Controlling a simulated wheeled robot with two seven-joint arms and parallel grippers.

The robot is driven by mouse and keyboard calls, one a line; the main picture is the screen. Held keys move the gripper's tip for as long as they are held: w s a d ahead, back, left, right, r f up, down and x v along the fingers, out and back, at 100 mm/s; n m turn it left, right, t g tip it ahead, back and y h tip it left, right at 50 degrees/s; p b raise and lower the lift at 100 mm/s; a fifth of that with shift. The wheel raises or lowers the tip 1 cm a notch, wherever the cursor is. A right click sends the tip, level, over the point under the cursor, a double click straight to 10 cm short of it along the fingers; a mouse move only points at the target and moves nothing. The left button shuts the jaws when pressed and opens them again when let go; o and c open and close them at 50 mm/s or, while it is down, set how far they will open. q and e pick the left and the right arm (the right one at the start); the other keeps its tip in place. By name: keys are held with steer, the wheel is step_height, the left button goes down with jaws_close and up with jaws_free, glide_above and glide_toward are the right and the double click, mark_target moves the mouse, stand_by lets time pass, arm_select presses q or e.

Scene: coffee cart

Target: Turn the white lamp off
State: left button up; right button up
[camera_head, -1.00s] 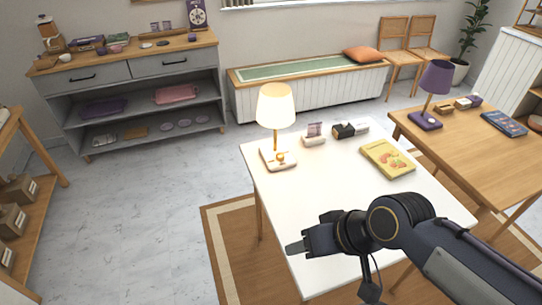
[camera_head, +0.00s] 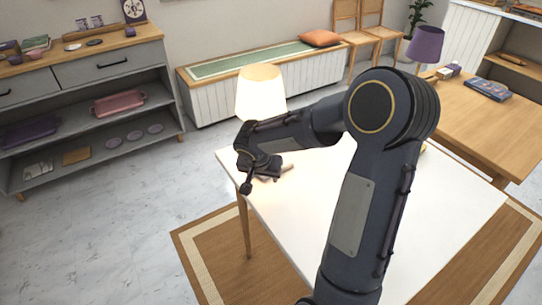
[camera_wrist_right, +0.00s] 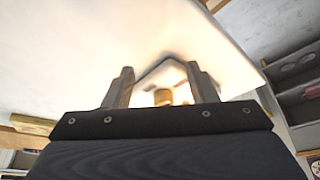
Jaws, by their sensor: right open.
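The white lamp (camera_head: 260,92) stands at the left far part of the white table, its shade glowing. Its base is mostly hidden behind my right gripper and forearm in the head view. My right gripper (camera_head: 272,172) is at the base, below the shade. In the right wrist view my right gripper (camera_wrist_right: 162,90) is open, with its two fingers apart. The lamp's pale base (camera_wrist_right: 160,74) and a gold part (camera_wrist_right: 163,96) show between and beyond the fingers. I cannot tell whether a finger touches the base. My left gripper is not in view.
The white table (camera_head: 420,215) has a clear front area. My right arm hides most of the table's far part. A yellow book (camera_wrist_right: 28,124) shows in the wrist view. A wooden table (camera_head: 500,130) with a purple lamp (camera_head: 426,45) stands at right, and a grey shelf unit (camera_head: 90,110) at left.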

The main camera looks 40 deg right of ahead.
steer(key=w+d, duration=0.2)
steer(key=w+d+p, duration=0.1)
steer(key=w+d, duration=0.1)
steer(key=d, duration=0.1)
steer(key=w+d+p, duration=0.1)
steer(key=w+d, duration=0.1)
steer(key=shift+d, duration=0.3)
steer(key=shift+d+f, duration=0.15)
steer(key=shift+f, duration=0.4)
steer(key=c, duration=1)
